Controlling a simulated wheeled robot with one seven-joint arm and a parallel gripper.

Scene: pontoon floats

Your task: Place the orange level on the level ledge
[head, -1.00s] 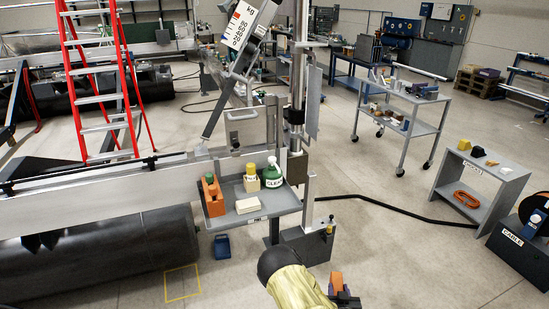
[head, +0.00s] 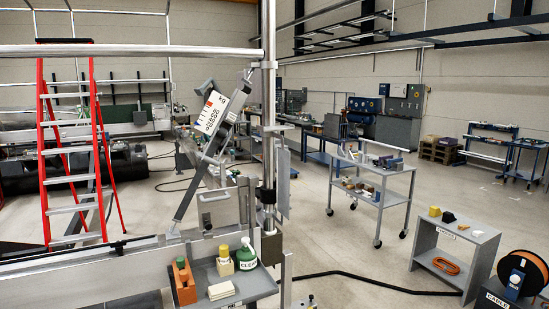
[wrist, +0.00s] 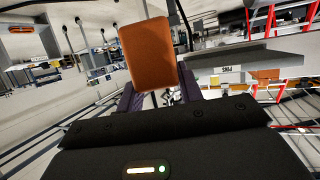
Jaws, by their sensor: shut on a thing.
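In the wrist view the orange level (wrist: 150,50) is a plain orange block standing up between the dark purple fingers of my gripper (wrist: 160,97). My gripper does not show in the head view now. In the wrist view a grey ledge-like slab (wrist: 285,55) with a small label lies to the right of the level and apart from it. I cannot tell whether this is the level ledge; no label that reads so shows in either view.
In the head view a grey tray (head: 252,288) holds an orange-and-dark block (head: 184,281), a yellow-topped container (head: 225,260), a green bottle (head: 246,254) and a pale pad (head: 221,290). A metal post (head: 268,120) rises behind it. A red ladder (head: 44,150) stands left.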

